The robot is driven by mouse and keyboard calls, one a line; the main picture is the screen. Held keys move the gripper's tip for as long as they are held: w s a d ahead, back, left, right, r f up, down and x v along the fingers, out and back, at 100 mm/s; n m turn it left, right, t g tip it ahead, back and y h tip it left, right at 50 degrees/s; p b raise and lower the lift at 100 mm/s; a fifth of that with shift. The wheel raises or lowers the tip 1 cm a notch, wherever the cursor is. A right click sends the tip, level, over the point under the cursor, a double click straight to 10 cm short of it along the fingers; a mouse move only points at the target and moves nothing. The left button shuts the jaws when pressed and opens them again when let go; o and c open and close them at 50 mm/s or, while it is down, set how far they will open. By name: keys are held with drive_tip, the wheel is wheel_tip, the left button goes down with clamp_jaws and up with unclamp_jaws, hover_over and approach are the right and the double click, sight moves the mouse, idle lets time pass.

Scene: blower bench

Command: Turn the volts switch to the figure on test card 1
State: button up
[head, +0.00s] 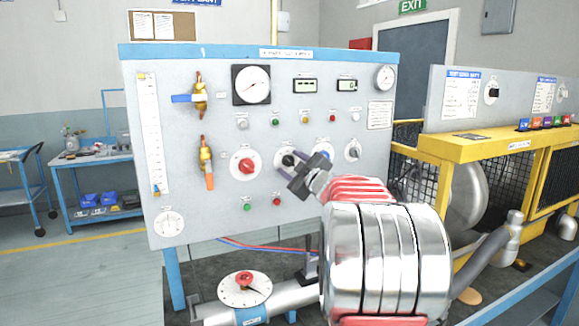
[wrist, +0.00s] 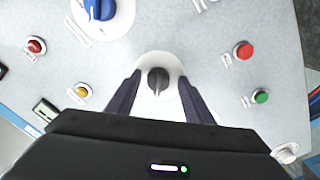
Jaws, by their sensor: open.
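A black knob on a white round dial sits in the middle of the wrist view (wrist: 158,80). In the head view the black knob (head: 288,160) is in the row of rotary switches on the grey panel, between a red knob and a blue one. My gripper (head: 306,174) is in front of it, and in the wrist view its two fingers (wrist: 158,88) stand open, one on each side of the knob, with gaps showing. The switch labels are too small to read, so I cannot tell which is volts. No card reading "test card 1" is legible.
The red knob (head: 246,166) and blue knob (head: 322,147) flank the black one; the blue one also shows in the wrist view (wrist: 100,8). Red (wrist: 243,50) and green (wrist: 260,96) buttons are nearby. Printed sheets (head: 462,95) hang on the right-hand panel.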

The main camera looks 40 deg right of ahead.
drive_tip(key=shift+s, duration=0.1)
drive_tip(key=v, duration=1.3)
drive_tip(key=shift+s+a, duration=0.15)
drive_tip(key=shift+s, duration=0.1)
